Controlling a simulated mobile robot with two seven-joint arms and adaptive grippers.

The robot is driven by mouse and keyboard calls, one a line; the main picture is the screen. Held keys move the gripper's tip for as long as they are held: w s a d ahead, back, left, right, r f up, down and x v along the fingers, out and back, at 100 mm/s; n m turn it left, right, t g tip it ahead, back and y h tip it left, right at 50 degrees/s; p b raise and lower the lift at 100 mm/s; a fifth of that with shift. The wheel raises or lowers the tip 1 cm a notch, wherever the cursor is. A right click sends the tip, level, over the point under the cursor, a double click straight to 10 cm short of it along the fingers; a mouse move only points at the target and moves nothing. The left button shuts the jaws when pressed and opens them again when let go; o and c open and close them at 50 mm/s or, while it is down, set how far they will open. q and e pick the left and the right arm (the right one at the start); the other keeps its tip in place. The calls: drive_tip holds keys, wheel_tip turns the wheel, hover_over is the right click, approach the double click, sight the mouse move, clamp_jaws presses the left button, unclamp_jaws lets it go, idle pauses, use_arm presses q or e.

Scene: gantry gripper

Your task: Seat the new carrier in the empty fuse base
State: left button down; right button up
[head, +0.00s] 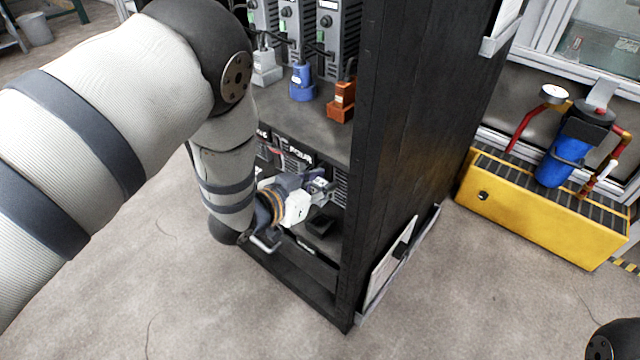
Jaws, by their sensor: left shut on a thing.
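My left arm comes in from the left and bends down to the lower bay of a black cabinet. My left gripper (318,188) is inside the front of that bay, pointing right and inward. It is shut on a small grey piece, which I take to be the carrier; the fingers and wrist hide most of it. A dark block with a recessed top (320,223) sits just below and right of the gripper; I cannot tell whether it is the empty fuse base. I cannot see contact between the held piece and any base. My right gripper is out of view.
The black cabinet (400,170) has a shelf above my gripper with grey, blue (302,84) and orange (342,100) plugs below grey modules. Its side wall stands close right. A yellow box (540,217) with a blue filter (563,150) stands at right. The floor in front is clear.

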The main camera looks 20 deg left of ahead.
sight(320, 205)
use_arm(q)
drive_tip(key=shift+r, duration=0.15)
drive_tip(key=shift+f+b, duration=1.45)
drive_tip(key=shift+f, duration=1.6)
drive_tip(key=shift+r+p, duration=0.1)
drive_tip(key=shift+p, duration=0.5)
drive_tip(key=shift+f, duration=0.2)
drive_tip(key=shift+f, duration=0.35)
drive_tip(key=shift+f+b, duration=0.85)
drive_tip(key=shift+f, duration=0.3)
drive_tip(key=c, duration=1.3)
unclamp_jaws()
